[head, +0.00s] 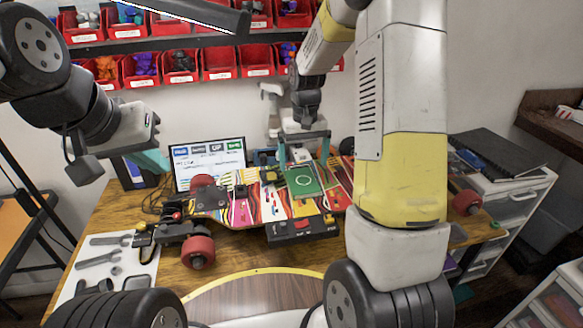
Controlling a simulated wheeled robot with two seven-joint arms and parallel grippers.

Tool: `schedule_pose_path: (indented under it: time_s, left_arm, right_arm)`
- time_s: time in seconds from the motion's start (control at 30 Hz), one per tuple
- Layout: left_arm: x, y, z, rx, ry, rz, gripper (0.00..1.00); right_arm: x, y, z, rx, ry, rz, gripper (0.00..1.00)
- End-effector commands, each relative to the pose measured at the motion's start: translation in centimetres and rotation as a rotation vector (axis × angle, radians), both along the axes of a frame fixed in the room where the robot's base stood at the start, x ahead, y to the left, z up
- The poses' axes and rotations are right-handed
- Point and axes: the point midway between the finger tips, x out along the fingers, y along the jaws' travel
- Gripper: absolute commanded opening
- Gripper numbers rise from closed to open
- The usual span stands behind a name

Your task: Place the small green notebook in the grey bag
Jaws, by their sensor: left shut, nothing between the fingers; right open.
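The small green notebook (306,181) lies on the colourful striped skateboard deck on the workbench, with a pale ring mark on its cover. My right gripper (303,158) is open, pointing down, its two teal fingers spread above the notebook's far edge. I cannot tell whether the fingers touch it. I cannot make out a grey bag in this view; my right arm hides part of the bench.
The skateboard (240,207) with red wheels fills the bench middle. A monitor (209,160) stands behind it. Tools lie on a white mat (92,262) at left. A black folder (497,152) lies on drawers at right. Red bins (140,70) line the wall.

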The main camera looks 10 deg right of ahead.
Motion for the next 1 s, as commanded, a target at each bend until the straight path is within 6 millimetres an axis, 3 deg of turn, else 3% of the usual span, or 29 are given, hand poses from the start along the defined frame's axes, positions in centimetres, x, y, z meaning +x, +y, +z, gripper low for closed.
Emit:
schedule_pose_path:
  time_s: [0.6,0.9,1.0]
  left_arm:
    - [0.0,0.0,0.0,0.0,0.0,0.0,0.0]
    - [0.0,0.0,0.0,0.0,0.0,0.0,0.0]
    - [0.0,0.0,0.0,0.0,0.0,0.0,0.0]
  right_arm:
    - [-0.2,-0.3,-7.5,-0.001,0.004,0.0,1.0]
    - [-0.2,-0.3,-7.9,-0.001,0.002,0.0,1.0]
    - [-0.2,-0.3,-7.9,-0.001,0.002,0.0,0.8]
